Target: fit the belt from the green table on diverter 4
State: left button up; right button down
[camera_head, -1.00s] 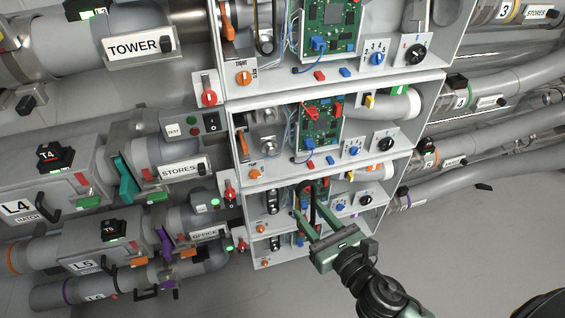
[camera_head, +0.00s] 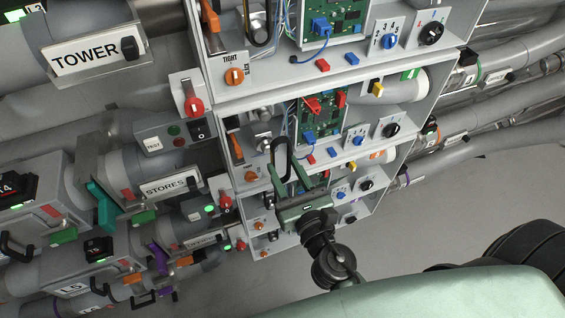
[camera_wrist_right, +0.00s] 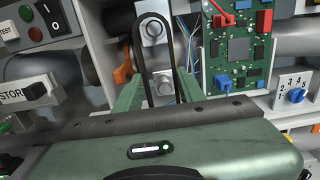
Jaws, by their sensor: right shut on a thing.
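My right gripper (camera_head: 291,178) is shut on a black belt (camera_head: 281,147), a narrow loop standing up from the fingers. In the right wrist view the belt (camera_wrist_right: 168,40) rises between the green fingers (camera_wrist_right: 158,92). Its far end lies in line with the upper pulley (camera_wrist_right: 152,30), and the lower pulley (camera_wrist_right: 163,84) shows inside the loop. I cannot tell whether the belt touches either pulley. They belong to the open grey box (camera_head: 219,106) in the STORES row. An orange lever (camera_head: 236,144) stands left of the pulleys. My left gripper is not in view.
A green circuit board (camera_head: 322,122) with red and blue plugs sits right of the pulleys. Switch panels (camera_head: 180,135) and the STORES pipe label (camera_head: 170,186) are to the left. The box above has a belt (camera_head: 258,24) in it. Open floor (camera_head: 470,190) lies at right.

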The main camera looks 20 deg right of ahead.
dwell(0.3)
jog(key=w+p, duration=0.3)
jog(key=w, duration=0.3)
jog(key=shift+w+a, duration=0.15)
jog(key=shift+w, duration=0.2)
jog(key=shift+w+p, duration=0.45)
jog(key=shift+w, duration=1.25)
dwell(3.2)
jog(key=c, duration=0.8)
grip_release()
jog(key=shift+o, duration=0.2)
